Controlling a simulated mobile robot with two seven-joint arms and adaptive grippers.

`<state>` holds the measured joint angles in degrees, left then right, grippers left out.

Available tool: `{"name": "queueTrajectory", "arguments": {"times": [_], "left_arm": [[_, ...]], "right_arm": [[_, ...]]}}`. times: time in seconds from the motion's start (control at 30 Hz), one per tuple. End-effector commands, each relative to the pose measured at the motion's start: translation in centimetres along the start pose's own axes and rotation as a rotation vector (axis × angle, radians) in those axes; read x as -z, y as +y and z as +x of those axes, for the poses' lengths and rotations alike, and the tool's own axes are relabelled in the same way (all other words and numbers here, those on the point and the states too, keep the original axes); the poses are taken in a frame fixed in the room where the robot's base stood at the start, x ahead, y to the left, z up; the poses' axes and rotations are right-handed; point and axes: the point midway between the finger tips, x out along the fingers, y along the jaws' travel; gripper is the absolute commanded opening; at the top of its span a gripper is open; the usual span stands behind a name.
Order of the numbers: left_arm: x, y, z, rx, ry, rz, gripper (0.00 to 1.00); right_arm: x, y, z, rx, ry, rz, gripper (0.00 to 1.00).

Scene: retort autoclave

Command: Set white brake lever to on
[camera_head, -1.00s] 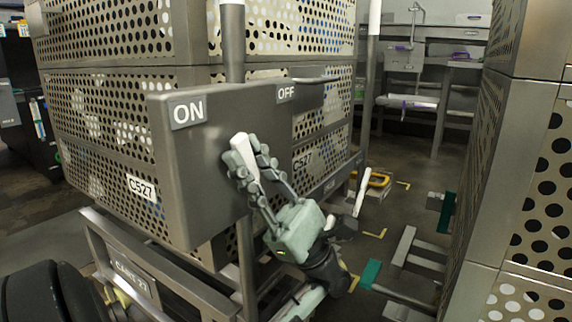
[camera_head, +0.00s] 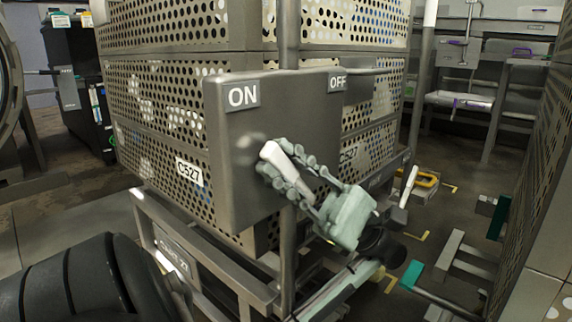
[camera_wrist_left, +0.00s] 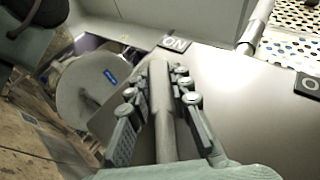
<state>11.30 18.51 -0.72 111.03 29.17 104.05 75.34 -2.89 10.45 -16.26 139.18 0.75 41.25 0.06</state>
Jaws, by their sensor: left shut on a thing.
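The white brake lever (camera_head: 272,152) is on the front of a grey panel box (camera_head: 240,190). It leans toward the upper left, its tip below and right of the ON label (camera_head: 243,96). The OFF label (camera_head: 337,82) is at the panel's upper right. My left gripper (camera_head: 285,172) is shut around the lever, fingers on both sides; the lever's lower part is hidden. In the left wrist view the lever (camera_wrist_left: 161,105) stands between the fingers, pointing near the ON label (camera_wrist_left: 174,43). My right gripper is not in view.
The panel is fixed to a cart (camera_head: 190,254) carrying perforated metal crates (camera_head: 175,110) marked C527. Another perforated crate stack (camera_head: 545,170) stands at the right.

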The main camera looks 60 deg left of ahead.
Motion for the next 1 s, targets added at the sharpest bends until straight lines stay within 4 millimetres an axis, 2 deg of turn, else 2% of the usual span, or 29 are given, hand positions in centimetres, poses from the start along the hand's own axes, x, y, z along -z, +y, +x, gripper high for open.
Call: {"name": "queueTrajectory", "arguments": {"times": [0.13,0.17,0.33,0.67,0.77,1.0], "left_arm": [[-0.1,0.3,0.0,-0.009,-0.001,-0.004,0.00],[-0.1,0.3,0.0,-0.009,-0.001,-0.004,0.21],[-0.1,0.2,0.0,-0.007,-0.001,-0.003,0.41],[0.0,0.1,-0.3,-0.003,0.000,-0.001,0.41],[0.0,0.1,-1.4,-0.002,0.001,0.000,0.41],[-0.1,0.1,-5.4,-0.003,0.000,-0.001,0.41]], "right_arm": [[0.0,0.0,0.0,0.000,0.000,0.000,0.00],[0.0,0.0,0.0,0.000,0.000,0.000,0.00],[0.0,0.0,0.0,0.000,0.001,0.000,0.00],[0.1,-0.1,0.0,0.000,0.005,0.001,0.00],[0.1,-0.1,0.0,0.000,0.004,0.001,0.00],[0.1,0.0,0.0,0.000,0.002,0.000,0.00]]}}
